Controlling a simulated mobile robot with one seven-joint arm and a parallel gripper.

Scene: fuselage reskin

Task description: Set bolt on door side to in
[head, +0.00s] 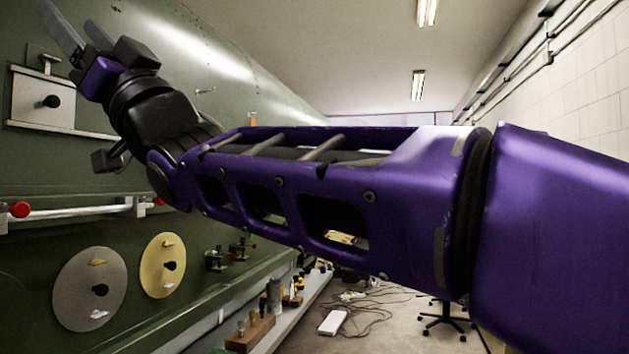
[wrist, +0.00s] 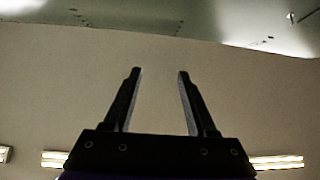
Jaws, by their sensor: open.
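My gripper (head: 72,24) is at the upper left of the head view, raised in front of the green fuselage wall. It is open and empty; the wrist view shows its two fingers apart (wrist: 159,73) with only ceiling between them. A light plate with a black knob (head: 51,102) is on the wall below and left of the gripper, with a small metal T-shaped piece (head: 48,63) at its top. A pale horizontal bar with red ends (head: 85,210) is lower on the wall. I cannot tell which fitting is the door-side bolt.
A grey disc (head: 75,284) and a yellow disc (head: 158,275), each with a black knob, are low on the wall. Small dark fittings (head: 216,261) sit right of them. A shelf (head: 285,318) holds small items. Cables (head: 370,312) lie on the floor.

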